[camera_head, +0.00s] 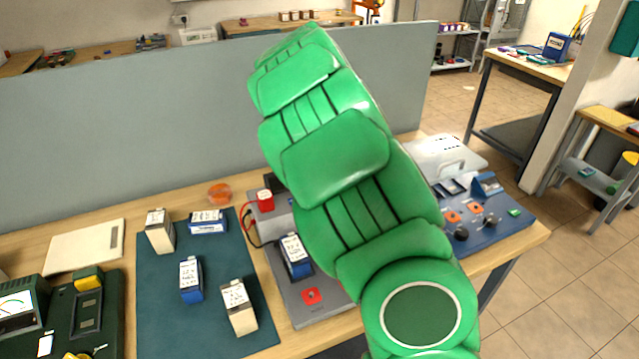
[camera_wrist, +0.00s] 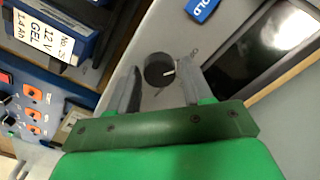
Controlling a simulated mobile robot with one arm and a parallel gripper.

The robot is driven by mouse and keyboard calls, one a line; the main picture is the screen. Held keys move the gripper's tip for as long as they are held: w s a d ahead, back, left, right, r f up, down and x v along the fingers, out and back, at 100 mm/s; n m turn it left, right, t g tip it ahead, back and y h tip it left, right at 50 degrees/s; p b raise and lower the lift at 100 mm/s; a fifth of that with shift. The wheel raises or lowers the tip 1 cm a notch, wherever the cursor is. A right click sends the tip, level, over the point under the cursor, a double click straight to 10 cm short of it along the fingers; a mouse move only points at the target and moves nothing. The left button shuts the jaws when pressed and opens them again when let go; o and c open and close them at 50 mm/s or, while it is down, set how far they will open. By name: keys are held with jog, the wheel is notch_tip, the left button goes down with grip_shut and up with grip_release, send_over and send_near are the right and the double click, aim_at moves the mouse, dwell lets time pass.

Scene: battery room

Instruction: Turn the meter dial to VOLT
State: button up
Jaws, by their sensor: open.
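The meter dial (camera_wrist: 158,70) is a round black knob with a white pointer line, on a light grey panel (camera_wrist: 160,28) in the wrist view. The pointer line points right in that picture. Small marks lie around the dial, too small to read. My gripper (camera_wrist: 163,66) is open, with one grey finger on each side of the dial. I cannot tell whether the fingers touch it. A dark screen (camera_wrist: 258,50) and a blue label ending in "OLD" (camera_wrist: 202,8) are on the same device. In the head view my green arm hides the gripper and dial.
A blue panel (camera_head: 508,222) with orange switches and knobs stands right of my arm. Several batteries (camera_head: 191,279) stand on a dark mat (camera_head: 160,335); another (camera_head: 296,255) sits on a grey unit. A grey partition (camera_head: 130,125) closes off the back.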

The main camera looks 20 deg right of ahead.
jog(key=c, duration=0.8)
jog(key=shift+m, duration=0.4)
jog(key=m, duration=0.4)
jog(key=shift+m, duration=0.3)
jog(key=m, duration=0.5)
jog(key=shift+m, duration=0.3)
jog(key=o, duration=0.8)
